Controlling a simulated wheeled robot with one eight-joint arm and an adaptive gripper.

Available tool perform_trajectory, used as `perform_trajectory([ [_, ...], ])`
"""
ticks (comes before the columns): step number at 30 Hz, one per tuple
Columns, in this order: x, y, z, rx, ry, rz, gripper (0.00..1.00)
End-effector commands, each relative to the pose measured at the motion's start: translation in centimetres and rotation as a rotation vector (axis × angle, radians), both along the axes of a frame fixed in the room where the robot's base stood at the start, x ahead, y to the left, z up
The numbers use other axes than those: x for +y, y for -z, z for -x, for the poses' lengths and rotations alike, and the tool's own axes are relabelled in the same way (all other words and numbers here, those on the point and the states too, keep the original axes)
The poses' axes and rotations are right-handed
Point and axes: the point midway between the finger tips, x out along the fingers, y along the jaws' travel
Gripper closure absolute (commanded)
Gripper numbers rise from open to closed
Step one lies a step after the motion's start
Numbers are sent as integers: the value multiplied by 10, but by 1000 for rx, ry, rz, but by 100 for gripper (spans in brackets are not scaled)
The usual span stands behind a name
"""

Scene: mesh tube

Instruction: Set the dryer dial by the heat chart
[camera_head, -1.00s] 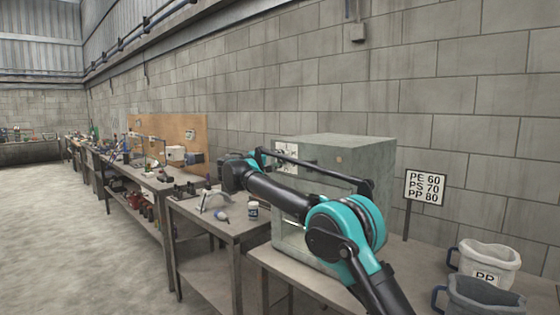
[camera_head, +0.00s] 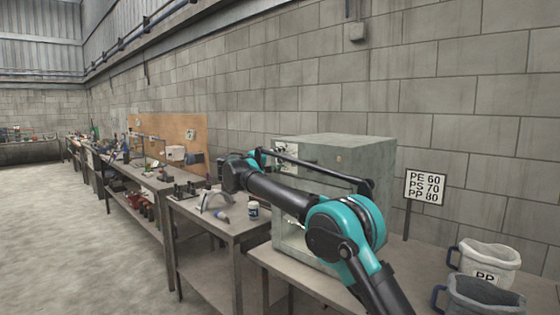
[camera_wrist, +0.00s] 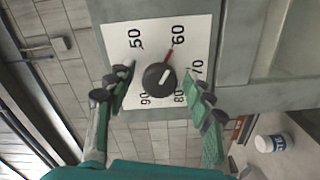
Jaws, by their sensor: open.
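The dryer (camera_head: 350,155) is a grey-green box on the bench. Its white dial plate (camera_wrist: 192,35) carries the numbers 50 to 90 around a black knob (camera_wrist: 158,80). The heat chart (camera_head: 425,188) on a post reads PE 60, PS 70, PP 80. A light bucket (camera_head: 500,258) bears the label PP. My arm hides part of the dryer front in the head view.
A dark grey bucket (camera_head: 480,298) stands in front of the PP bucket. A white jar (camera_head: 253,210) and small tools lie on the neighbouring bench (camera_head: 238,228). A block wall (camera_head: 450,100) stands behind the dryer. The floor (camera_head: 50,230) at left is clear.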

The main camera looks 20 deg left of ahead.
Motion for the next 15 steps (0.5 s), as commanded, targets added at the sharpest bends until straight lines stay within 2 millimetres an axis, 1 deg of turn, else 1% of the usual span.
perform_trajectory([
  [5, 6, 0, 14, -1, -2, 0, 47],
  [15, 33, 0, 77, 0, -3, 0, 47],
])
